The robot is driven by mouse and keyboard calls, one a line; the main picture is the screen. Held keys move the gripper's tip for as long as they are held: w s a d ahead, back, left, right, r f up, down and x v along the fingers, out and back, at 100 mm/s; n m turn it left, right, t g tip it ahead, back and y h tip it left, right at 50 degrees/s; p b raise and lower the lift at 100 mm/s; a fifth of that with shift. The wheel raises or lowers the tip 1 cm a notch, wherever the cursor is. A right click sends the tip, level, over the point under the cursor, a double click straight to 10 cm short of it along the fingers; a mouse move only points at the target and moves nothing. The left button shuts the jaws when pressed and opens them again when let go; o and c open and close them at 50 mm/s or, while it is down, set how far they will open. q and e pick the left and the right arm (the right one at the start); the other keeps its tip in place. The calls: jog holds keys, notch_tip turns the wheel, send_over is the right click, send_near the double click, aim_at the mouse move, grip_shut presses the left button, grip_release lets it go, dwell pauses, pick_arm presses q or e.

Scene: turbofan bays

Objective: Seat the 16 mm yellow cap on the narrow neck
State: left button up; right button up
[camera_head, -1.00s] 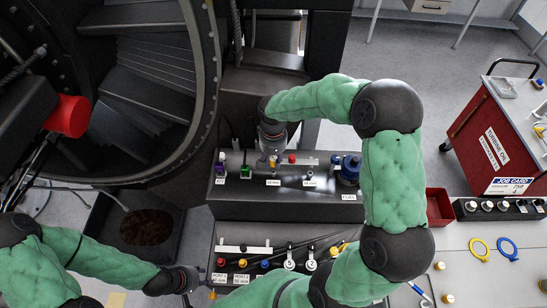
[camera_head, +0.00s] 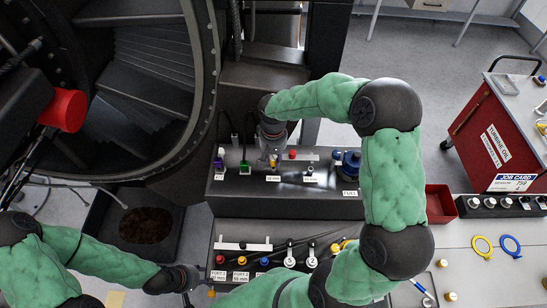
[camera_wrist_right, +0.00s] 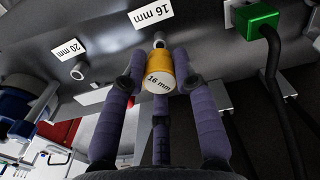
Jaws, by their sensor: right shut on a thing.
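The yellow cap (camera_wrist_right: 160,73), marked "16 mm", is held between the purple-grey fingers of my right gripper (camera_wrist_right: 160,88). In the head view the cap (camera_head: 272,162) shows just below the right gripper (camera_head: 271,150), at the dark fuel panel. The narrow neck (camera_wrist_right: 159,40), beside the "16 mm" label (camera_wrist_right: 151,16), is directly behind the cap in the wrist view. The cap covers part of it, so I cannot tell whether they touch. The wider neck (camera_wrist_right: 80,71) by the "20 mm" label is bare, to the left. My left gripper (camera_head: 196,278) is low left; its fingers are unclear.
A green plug (camera_wrist_right: 257,20) with a black cable is right of the cap in the wrist view. A blue fitting (camera_head: 349,163) and a red cap (camera_head: 292,154) are on the panel. A red bin (camera_head: 439,203) is to the right.

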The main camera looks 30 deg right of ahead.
pick_arm(q)
jog(key=shift+f+b, duration=0.5)
jog(key=shift+f, duration=0.05)
dwell(1.2)
jog(key=shift+s+d+f+b, duration=0.1)
jog(key=shift+f+b, duration=0.85)
pick_arm(e)
jog(key=shift+s+d+f, duration=0.15)
jog(key=shift+f, duration=0.9)
jog(key=shift+r, duration=0.1)
pick_arm(q)
jog(key=shift+r+p, duration=0.35)
jog(key=shift+p, duration=0.05)
pick_arm(e)
jog(key=shift+r, duration=0.65)
pick_arm(q)
jog(key=shift+f+b, duration=0.5)
dwell(0.4)
jog(key=shift+o, duration=0.9)
jog(key=shift+d+f+b, duration=0.1)
jog(key=shift+f+b, duration=0.45)
pick_arm(e)
jog(key=shift+f, duration=0.75)
